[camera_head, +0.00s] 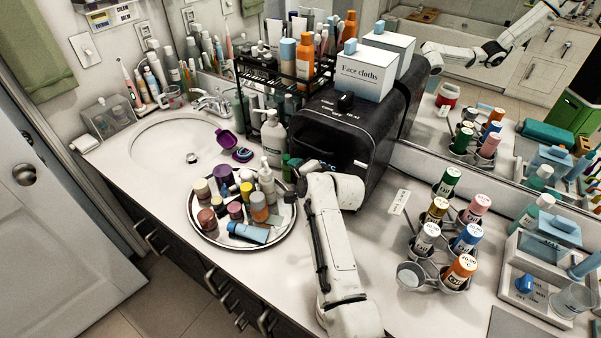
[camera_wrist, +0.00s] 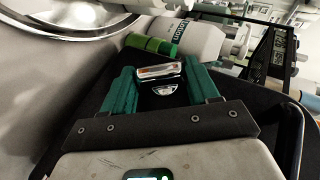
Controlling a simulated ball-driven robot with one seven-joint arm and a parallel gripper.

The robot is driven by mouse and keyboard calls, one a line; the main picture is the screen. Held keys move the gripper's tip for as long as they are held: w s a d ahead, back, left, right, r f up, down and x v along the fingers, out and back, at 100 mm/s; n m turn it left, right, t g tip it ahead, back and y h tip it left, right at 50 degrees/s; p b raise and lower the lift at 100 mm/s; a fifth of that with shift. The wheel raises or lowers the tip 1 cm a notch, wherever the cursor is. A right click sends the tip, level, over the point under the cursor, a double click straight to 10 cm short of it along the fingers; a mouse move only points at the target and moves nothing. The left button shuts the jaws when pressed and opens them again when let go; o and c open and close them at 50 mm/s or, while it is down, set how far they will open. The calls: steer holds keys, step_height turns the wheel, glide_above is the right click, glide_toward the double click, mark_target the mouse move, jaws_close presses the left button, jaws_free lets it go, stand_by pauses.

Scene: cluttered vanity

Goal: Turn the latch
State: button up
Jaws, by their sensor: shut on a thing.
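The black cabinet (camera_head: 325,125) with white display marks stands at the back of the counter, against the mirror. My arm reaches up from the front to its lower front. My gripper (camera_head: 298,168) is small and partly hidden by my own wrist there. In the wrist view the green fingers of my gripper (camera_wrist: 160,78) stand on both sides of a small silver metal piece, seemingly the latch (camera_wrist: 160,70), and are shut on it. Its angle is hard to tell. In the head view the latch is hidden by my gripper and wrist.
A round tray (camera_head: 205,233) of small bottles and tubes stands close left of my gripper. A white pump bottle (camera_head: 272,138) and a green-capped item (camera_wrist: 152,44) are near it. A rack of labelled bottles (camera_head: 440,240) stands to the right. The sink (camera_head: 165,145) lies left.

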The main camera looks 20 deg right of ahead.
steer(key=shift+g, duration=0.5)
steer(key=o, duration=1.1)
steer(key=shift+h, duration=0.3)
steer(key=shift+c, duration=0.2)
steer(key=shift+r, duration=0.1)
steer(key=b+v, duration=0.1)
steer(key=v, duration=0.9)
steer(key=shift+s, duration=0.3)
steer(key=shift+r, duration=0.1)
steer(key=shift+c, duration=0.3)
